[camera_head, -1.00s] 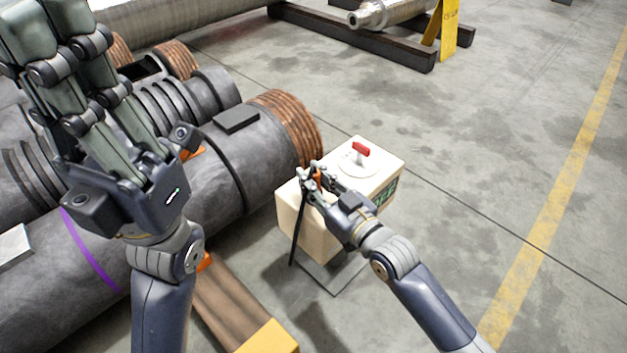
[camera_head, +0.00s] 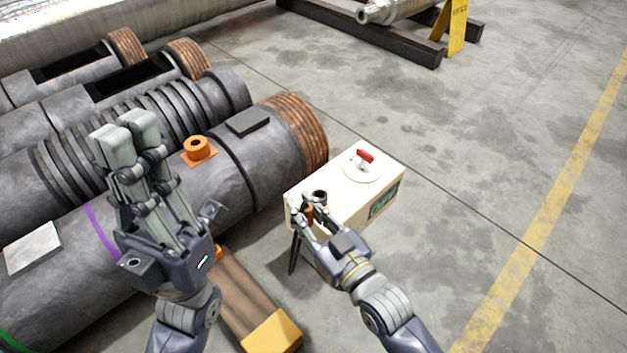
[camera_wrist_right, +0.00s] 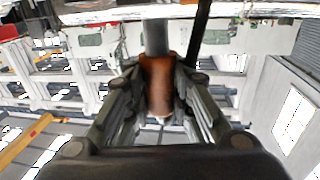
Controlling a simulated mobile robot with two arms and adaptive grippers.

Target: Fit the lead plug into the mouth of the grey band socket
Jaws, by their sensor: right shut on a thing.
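The lead plug (camera_head: 309,212), an orange-brown cylinder with a dark grey end, is between the fingers of my right gripper (camera_head: 312,208), which is shut on it. In the right wrist view the plug (camera_wrist_right: 158,85) sits between both fingers, its grey end pointing away from the palm. A dark lead hangs beside it. An orange socket (camera_head: 198,149) with a round dark mouth stands on the near barrel, left of a dark grey band (camera_head: 232,163). The plug is well apart from it. My left gripper (camera_head: 128,132) is raised over the barrel, fingers together and empty.
The near barrel carries a purple band (camera_head: 101,229), a pale plate (camera_head: 33,248) and a dark block (camera_head: 248,121). The floor to the right is clear.

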